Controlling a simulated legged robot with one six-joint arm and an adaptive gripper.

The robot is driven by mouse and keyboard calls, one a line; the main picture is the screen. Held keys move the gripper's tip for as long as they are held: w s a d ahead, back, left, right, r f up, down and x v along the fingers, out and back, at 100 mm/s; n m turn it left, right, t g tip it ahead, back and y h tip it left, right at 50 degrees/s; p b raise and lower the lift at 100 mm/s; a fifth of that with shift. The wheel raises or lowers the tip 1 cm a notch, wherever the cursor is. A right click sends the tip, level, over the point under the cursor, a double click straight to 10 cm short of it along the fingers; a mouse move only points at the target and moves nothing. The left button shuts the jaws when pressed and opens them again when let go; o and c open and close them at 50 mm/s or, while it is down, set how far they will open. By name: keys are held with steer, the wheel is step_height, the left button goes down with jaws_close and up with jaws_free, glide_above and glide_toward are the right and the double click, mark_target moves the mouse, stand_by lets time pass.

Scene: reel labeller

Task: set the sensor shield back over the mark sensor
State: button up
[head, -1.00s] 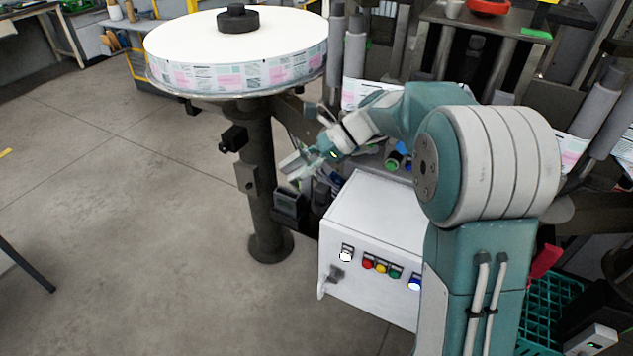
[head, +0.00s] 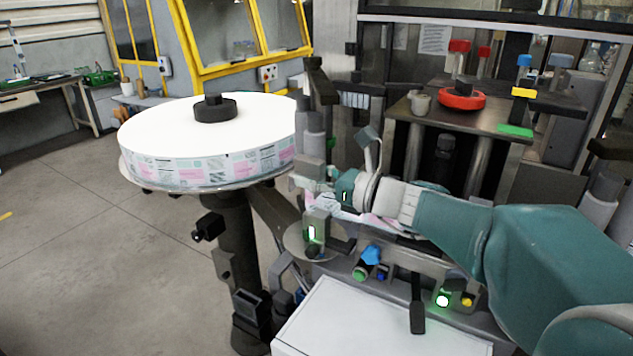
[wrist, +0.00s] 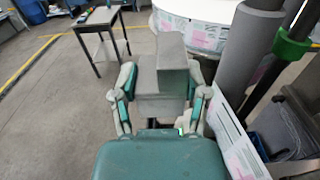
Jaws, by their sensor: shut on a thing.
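My gripper (wrist: 160,100) is shut on a grey, stepped, box-like piece, the sensor shield (wrist: 168,72), with a finger on each side of it in the wrist view. In the head view the shield (head: 309,174) is at the tip of my gripper (head: 326,185), held up in the air. A small grey housing with a lit green window (head: 316,232), which looks like the mark sensor, stands just below it. The shield appears above and apart from this housing. The exact gap in depth cannot be told.
A large white label reel (head: 210,150) stands on a post to the left. Grey rollers (wrist: 247,60) and the label web (wrist: 238,140) are close on the right in the wrist view. A white cabinet (head: 375,325) and sensor knobs (head: 370,258) lie below.

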steer(key=shift+w+d+f, duration=0.15)
steer(key=shift+w+f, duration=0.45)
steer(key=shift+w, duration=0.05)
steer(key=d, duration=0.1)
steer(key=w+d+f, duration=0.1)
steer(key=w+d, duration=0.1)
steer(key=shift+w+f, duration=0.1)
steer(key=shift+f, duration=0.25)
steer(key=shift+a+f, duration=0.25)
steer(key=shift+a, duration=0.1)
steer(key=shift+a+f, duration=0.4)
steer(key=shift+f, duration=0.05)
steer(key=shift+d+f, duration=0.1)
steer(key=shift+f, duration=0.25)
steer(key=shift+d, duration=0.25)
steer(key=shift+d, duration=0.3)
steer(key=shift+a+r, duration=0.1)
steer(key=shift+a, duration=0.1)
